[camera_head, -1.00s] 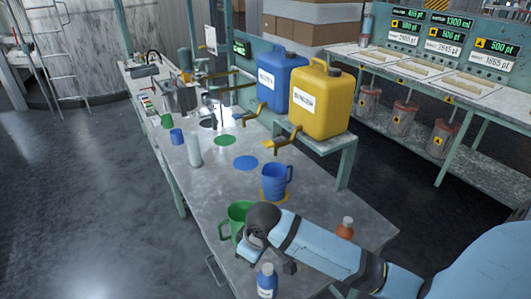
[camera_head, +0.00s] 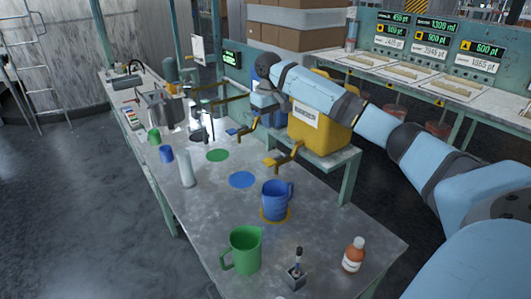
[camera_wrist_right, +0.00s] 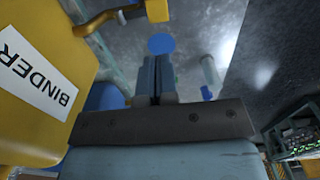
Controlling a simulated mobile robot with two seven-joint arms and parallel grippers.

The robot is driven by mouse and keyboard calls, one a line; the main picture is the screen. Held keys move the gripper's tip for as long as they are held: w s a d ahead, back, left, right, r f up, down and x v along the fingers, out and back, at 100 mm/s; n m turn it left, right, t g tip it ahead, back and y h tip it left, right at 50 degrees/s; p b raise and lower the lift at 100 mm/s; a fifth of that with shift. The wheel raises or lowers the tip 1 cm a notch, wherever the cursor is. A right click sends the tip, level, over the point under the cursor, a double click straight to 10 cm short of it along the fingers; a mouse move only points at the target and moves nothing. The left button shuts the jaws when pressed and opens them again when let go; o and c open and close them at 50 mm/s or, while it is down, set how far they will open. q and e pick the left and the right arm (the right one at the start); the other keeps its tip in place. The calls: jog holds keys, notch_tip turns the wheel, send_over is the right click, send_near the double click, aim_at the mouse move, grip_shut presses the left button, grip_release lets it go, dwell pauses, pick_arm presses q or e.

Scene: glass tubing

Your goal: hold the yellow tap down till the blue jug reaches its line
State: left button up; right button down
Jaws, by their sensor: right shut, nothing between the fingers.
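The blue jug (camera_head: 274,202) stands upright on a yellow ring mark on the bench in the head view. Its line and fill level cannot be made out. The yellow tap (camera_head: 284,160) sticks out from the yellow canister (camera_head: 318,128), above and behind the jug. My right gripper (camera_head: 257,108) is above and left of the tap, beside the canisters, with its fingers pointing down. In the right wrist view its fingers (camera_wrist_right: 155,77) are shut and empty, with the tap (camera_wrist_right: 157,10) ahead of them and apart. My left gripper is not in view.
The blue canister (camera_head: 262,92) is partly hidden behind my right arm. A green jug (camera_head: 244,249), a brown bottle (camera_head: 353,254) and a small dark holder (camera_head: 296,276) stand at the near end. Blue (camera_head: 242,179) and green (camera_head: 217,155) discs mark bare bench.

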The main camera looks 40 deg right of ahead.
aim_at(270, 160)
jog(key=shift+d+r, duration=0.45)
jog(key=shift+r, duration=0.1)
jog(key=shift+f, duration=0.1)
notch_tip(270, 160, down, 13)
jog(key=shift+r+p, duration=0.2)
jog(key=shift+p, duration=0.9)
jog(key=shift+f, duration=0.65)
jog(key=shift+w, duration=0.1)
